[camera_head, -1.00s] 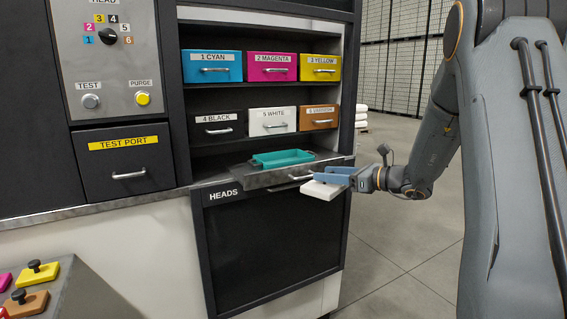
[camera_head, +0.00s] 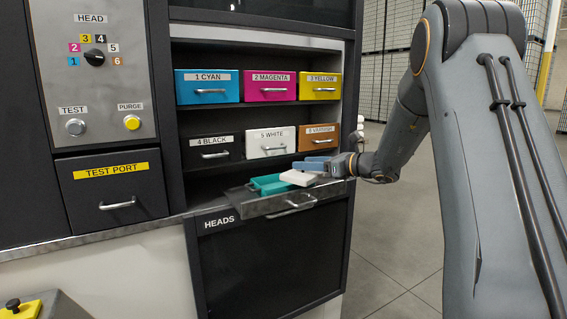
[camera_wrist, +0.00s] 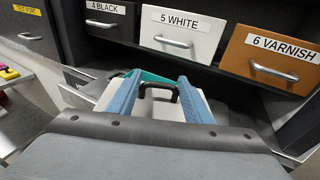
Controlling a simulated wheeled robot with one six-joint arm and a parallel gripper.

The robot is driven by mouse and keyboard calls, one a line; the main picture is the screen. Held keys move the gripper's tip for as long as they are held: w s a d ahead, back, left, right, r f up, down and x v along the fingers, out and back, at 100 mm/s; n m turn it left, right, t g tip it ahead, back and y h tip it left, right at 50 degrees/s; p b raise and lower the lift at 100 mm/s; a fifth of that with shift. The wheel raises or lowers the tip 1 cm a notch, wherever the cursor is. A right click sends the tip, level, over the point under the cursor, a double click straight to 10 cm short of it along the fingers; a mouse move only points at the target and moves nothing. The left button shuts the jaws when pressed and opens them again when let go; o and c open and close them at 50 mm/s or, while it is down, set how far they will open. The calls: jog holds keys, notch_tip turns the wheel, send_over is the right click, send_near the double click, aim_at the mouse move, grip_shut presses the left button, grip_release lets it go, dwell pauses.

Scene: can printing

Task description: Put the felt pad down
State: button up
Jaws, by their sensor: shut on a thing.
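The white felt pad (camera_head: 299,177) is in my gripper (camera_head: 322,164), over the open metal drawer (camera_head: 287,202) of the heads cabinet. In the wrist view the pad (camera_wrist: 192,97) has a black handle (camera_wrist: 158,87), and the two blue fingers of my gripper (camera_wrist: 157,84) are shut on it. A teal tray (camera_head: 268,187) sits in the drawer, to the left of the pad and partly behind it. The pad overlaps the tray's right end in the head view; I cannot tell whether it touches.
Above the drawer are two shelves of labelled boxes, including the 5 white box (camera_head: 271,142) and the 6 varnish box (camera_head: 318,138). The test port drawer (camera_head: 112,185) is at the left, shut. Open floor (camera_head: 395,270) lies to the right of the cabinet.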

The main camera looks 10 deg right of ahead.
jog(key=p+x, duration=0.3)
jog(key=x, duration=0.7)
jog(key=shift+w+a+r+p, duration=0.1)
jog(key=shift+w+p, duration=0.05)
jog(key=shift+p, duration=0.2)
jog(key=shift+f+b, duration=0.45)
jog(key=shift+f, duration=0.2)
